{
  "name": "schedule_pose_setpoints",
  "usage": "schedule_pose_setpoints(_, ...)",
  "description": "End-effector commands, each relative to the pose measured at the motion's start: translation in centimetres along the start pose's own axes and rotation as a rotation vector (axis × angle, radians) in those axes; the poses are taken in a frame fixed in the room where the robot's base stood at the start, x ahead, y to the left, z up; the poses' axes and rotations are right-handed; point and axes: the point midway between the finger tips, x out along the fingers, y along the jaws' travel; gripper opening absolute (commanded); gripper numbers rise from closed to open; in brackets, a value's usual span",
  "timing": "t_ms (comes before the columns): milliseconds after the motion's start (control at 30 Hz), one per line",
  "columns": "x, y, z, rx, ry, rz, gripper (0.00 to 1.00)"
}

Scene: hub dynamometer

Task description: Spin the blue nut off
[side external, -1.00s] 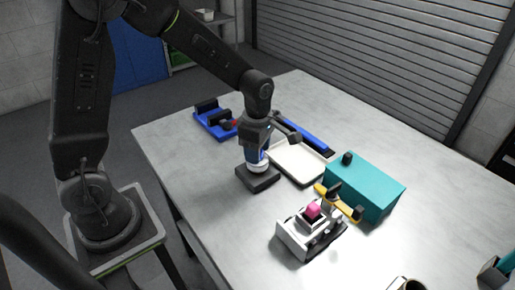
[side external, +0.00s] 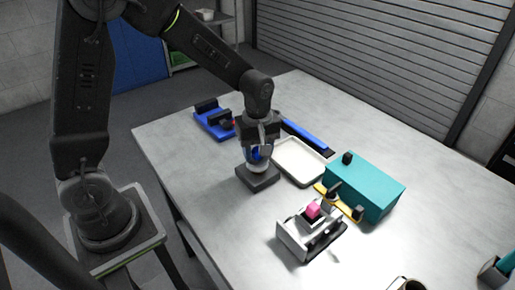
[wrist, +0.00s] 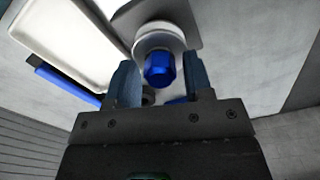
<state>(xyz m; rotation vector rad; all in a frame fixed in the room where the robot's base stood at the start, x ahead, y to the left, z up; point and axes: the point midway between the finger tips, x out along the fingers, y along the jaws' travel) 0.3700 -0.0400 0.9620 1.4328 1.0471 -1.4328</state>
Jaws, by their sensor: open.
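The blue nut (wrist: 160,68) sits on a pale round hub (wrist: 158,38) in the wrist view. The hub stands on a dark square base (side external: 258,179) on the table. My gripper (wrist: 159,64) is open, with one finger on the left of the nut and one on the right. Gaps show between the nut and both fingers. In the side view my gripper (side external: 258,155) points down over the hub, and a bit of blue shows between its fingers. The nut's contact with the hub is partly hidden there.
A white tray (side external: 300,176) lies just right of the base, with a blue bar (side external: 306,135) behind it. A teal box (side external: 368,190), a yellow-handled tool (side external: 345,207) and a grey fixture with a pink block (side external: 313,211) stand further right. A blue fixture (side external: 212,121) is behind left.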

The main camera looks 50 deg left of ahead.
Motion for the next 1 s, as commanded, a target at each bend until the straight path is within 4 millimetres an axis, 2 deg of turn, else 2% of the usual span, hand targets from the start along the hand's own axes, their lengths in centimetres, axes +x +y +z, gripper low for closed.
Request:
schedule_pose_setpoints(800,0.03,-0.01,-0.01,0.631,0.0,0.0,0.47)
schedule_pose_setpoints(1000,0.03,-0.01,-0.01,0.731,0.0,0.0,0.47)
